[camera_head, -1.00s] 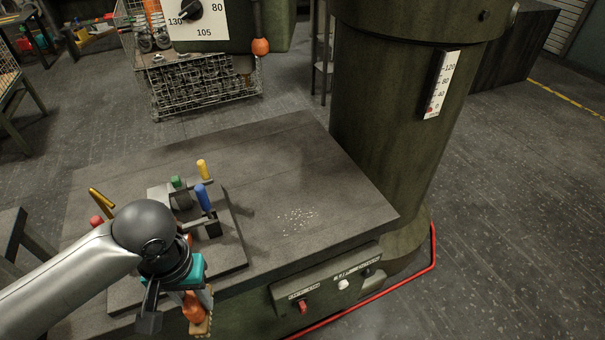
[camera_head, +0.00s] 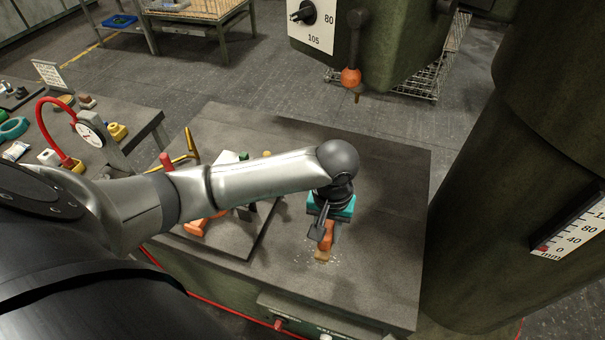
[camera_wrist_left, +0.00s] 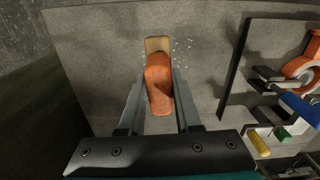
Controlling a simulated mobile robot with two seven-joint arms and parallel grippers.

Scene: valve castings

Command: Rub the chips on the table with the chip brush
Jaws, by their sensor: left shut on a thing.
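My left gripper (camera_head: 327,236) is shut on the chip brush (camera_head: 327,241), which has an orange handle and a tan bristle end. The brush also shows between the two fingers in the left wrist view (camera_wrist_left: 159,80). Its tan end points toward the table's front edge in the head view. The pale chips (camera_head: 337,262) lie scattered on the grey table (camera_head: 385,240) around the bristle end; some also show beside it in the left wrist view (camera_wrist_left: 183,52). I cannot tell whether the bristles touch the table. My right gripper is not in view.
A fixture plate with clamps and an orange part (camera_wrist_left: 300,66) sits left of the brush in the head view, partly behind my arm. A thick green column (camera_head: 500,230) stands at the right. A drill head with an orange-knobbed lever (camera_head: 351,77) hangs above the back.

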